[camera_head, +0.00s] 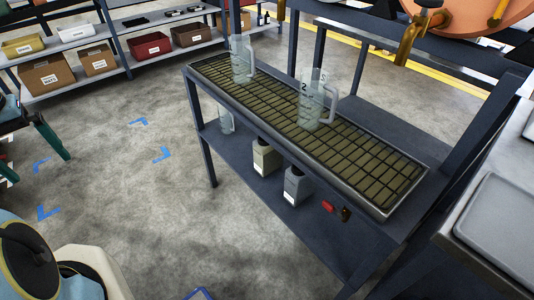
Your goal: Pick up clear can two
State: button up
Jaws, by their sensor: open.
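A clear jug-like can (314,103) with a handle on its right and a dark "2" on its side stands upright on the slatted top of the trolley (385,208), right of its middle. A second clear can (239,60) with a handle stands farther back on the same top; I cannot read its mark. A third clear vessel (226,119) is partly hidden on the lower shelf. My gripper is not in view.
Two bottles (265,158) and small red and dark items (328,207) sit on the trolley's lower shelf. A bench with a grey tray (500,225) is at the right. Shelves with labelled boxes (46,76) stand at the back left. The floor left of the trolley is clear.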

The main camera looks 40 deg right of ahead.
aim_at(299, 187)
jog(key=z, duration=1.4)
